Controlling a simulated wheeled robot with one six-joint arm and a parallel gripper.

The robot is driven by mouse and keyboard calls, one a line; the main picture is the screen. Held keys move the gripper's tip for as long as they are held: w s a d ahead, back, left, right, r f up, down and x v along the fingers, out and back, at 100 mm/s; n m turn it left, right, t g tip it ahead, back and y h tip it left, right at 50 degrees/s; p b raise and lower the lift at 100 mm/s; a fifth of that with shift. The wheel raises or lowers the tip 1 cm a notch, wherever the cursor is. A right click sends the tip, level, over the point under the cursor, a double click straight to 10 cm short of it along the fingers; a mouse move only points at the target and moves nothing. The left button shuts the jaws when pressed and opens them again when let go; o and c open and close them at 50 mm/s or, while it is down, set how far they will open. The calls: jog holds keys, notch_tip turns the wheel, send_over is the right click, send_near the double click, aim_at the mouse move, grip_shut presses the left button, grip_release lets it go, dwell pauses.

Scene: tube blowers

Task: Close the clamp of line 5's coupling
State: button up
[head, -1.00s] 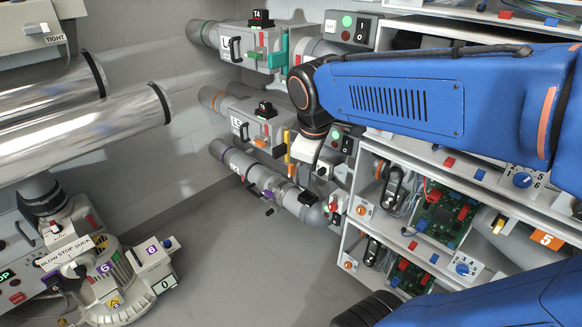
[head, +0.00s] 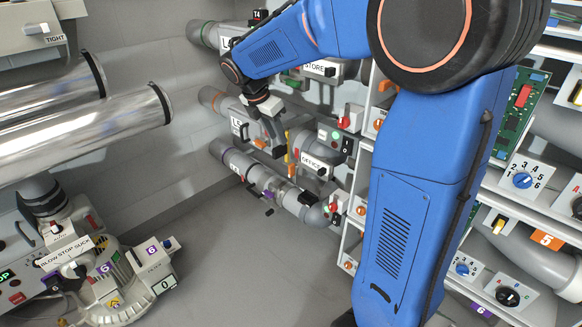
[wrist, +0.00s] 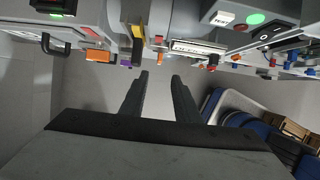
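In the head view, the line 5 box, its label looking like L5 (head: 236,124), sits on the middle grey pipe with the orange band, partly covered by my gripper (head: 272,146). A yellow upright lever (head: 287,156) stands just right of my gripper. In the wrist view, my gripper (wrist: 159,75) has its two fingers apart with nothing between them. Beyond the fingertips are the yellow lever (wrist: 138,46), an orange block (wrist: 96,57) and the box with a black handle (wrist: 58,42). I cannot tell whether the clamp is open or closed.
A lower pipe with a purple part (head: 268,194) runs below. An OFFICE plate (head: 311,166) and a switch box with a green button (head: 328,137) are at right. Shelves with circuit boards (head: 515,105) stand further right.

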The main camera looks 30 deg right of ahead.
aim_at(290, 165)
jog(key=x, duration=1.7)
jog(key=shift+d+f, duration=0.1)
jog(key=shift+f, duration=0.05)
jog(key=shift+w, duration=0.1)
grip_shut()
